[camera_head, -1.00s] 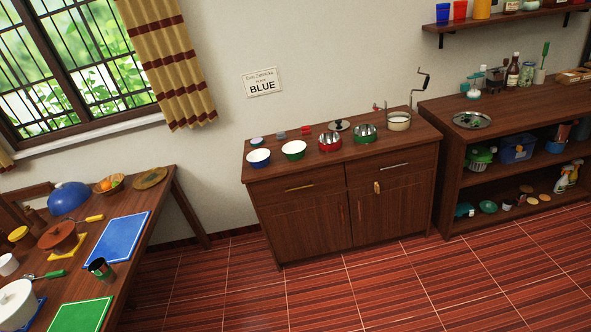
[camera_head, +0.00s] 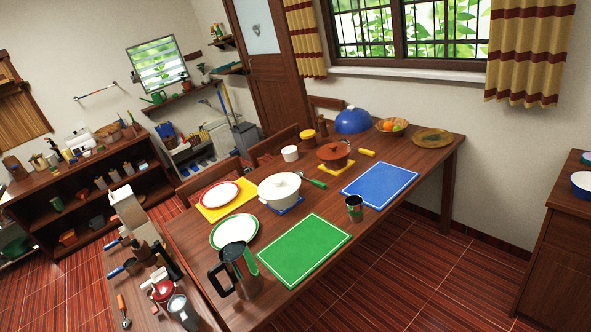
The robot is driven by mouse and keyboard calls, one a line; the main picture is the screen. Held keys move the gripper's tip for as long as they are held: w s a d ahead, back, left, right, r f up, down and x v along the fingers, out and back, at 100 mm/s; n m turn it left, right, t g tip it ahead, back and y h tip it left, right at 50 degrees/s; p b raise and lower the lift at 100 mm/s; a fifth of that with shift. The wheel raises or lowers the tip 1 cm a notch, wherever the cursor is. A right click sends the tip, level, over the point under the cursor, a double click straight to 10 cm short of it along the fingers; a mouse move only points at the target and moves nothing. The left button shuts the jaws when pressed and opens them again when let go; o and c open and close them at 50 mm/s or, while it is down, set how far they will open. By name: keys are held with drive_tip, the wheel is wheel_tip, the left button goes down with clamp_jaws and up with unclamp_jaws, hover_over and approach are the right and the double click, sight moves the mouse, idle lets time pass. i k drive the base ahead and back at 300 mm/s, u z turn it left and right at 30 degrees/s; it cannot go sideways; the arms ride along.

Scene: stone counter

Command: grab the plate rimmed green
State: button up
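The green-rimmed plate (camera_head: 224,243) is white and round and lies flat on the wooden table, left of the green cutting mat. A dark-handled metal jug (camera_head: 238,270) stands in front of it and hides part of its near edge. A similar white plate with a red rim (camera_head: 220,193) lies on a yellow mat just behind it. My gripper is not in view.
The wooden table (camera_head: 425,170) also bears a white pot (camera_head: 279,190), a green mat (camera_head: 304,250), a blue mat (camera_head: 380,185) and a metal cup (camera_head: 355,208). A cluttered side surface (camera_head: 150,285) adjoins its left end. Red tiled floor (camera_head: 430,275) is clear at the front right.

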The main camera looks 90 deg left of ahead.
sight(239, 227)
drive_tip(key=u, duration=1.25)
drive_tip(key=i, duration=2.35)
drive_tip(key=u, duration=2.7)
drive_tip(key=i, duration=0.55)
drive_tip(key=u, duration=0.05)
